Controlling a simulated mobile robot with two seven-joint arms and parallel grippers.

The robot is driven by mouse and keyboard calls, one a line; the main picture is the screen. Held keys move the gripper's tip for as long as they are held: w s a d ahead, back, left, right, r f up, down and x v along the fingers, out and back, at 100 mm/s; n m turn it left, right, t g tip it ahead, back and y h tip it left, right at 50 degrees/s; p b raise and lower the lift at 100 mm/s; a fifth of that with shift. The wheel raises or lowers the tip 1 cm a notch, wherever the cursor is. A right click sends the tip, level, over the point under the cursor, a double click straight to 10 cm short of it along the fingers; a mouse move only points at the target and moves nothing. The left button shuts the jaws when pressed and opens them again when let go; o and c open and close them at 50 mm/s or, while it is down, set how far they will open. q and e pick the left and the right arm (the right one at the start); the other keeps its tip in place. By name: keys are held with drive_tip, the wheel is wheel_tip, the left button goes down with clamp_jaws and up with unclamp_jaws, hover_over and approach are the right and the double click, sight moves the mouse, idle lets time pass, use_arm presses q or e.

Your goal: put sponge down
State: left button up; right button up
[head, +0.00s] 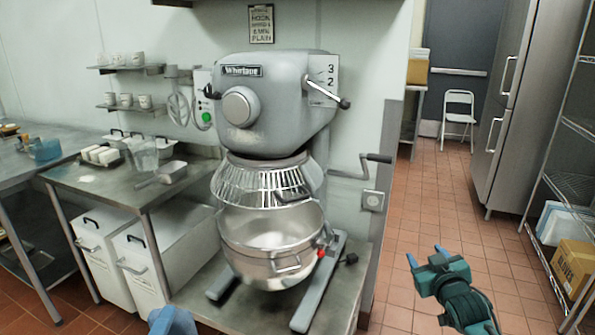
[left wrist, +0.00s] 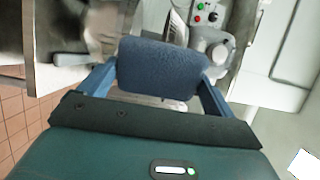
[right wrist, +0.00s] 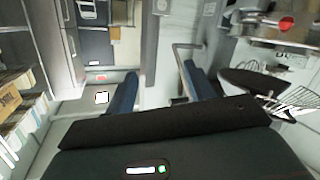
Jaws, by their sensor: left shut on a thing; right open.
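The sponge (left wrist: 158,68) is a dark blue rounded block in the left wrist view. My left gripper (left wrist: 160,78) is shut on it, with one finger on each side. In the head view, only a small blue piece (head: 172,322) shows at the bottom edge; I cannot tell whether it is the sponge or a fingertip. My right gripper (head: 426,255) is open and empty, over the tiled floor to the right of the mixer. Its two spread fingers also show in the right wrist view (right wrist: 160,88).
A large grey mixer (head: 270,100) with a steel bowl (head: 245,232) stands on a low table. A steel worktable (head: 110,185) with containers is at the left, white bins (head: 160,250) below. Wire shelving (head: 570,185) stands at the right. The tiled aisle is mostly clear.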

drive_tip(key=s+a+f+g+y, duration=0.1)
drive_tip(key=s+a+f, duration=0.3)
drive_tip(key=s+f, duration=0.25)
drive_tip(key=s+a+f+g+y, duration=0.1)
drive_tip(key=s+a+f+g, duration=0.1)
drive_tip(key=s+a+f, duration=0.5)
drive_tip(key=s+a+f+g, duration=0.1)
drive_tip(key=s+a, duration=0.1)
drive_tip(key=s, duration=0.8)
drive_tip(key=s+a+f+g+y, duration=0.1)
drive_tip(key=s+a+f, duration=0.1)
drive_tip(key=s, duration=0.8)
drive_tip(key=shift+a, duration=0.45)
drive_tip(key=shift+s+y, duration=0.15)
drive_tip(key=shift+y, duration=0.15)
drive_tip(key=shift+c, duration=0.7)
drive_tip(key=shift+a, duration=0.1)
drive_tip(key=shift+c, duration=1.2)
drive_tip(key=shift+a, duration=0.1)
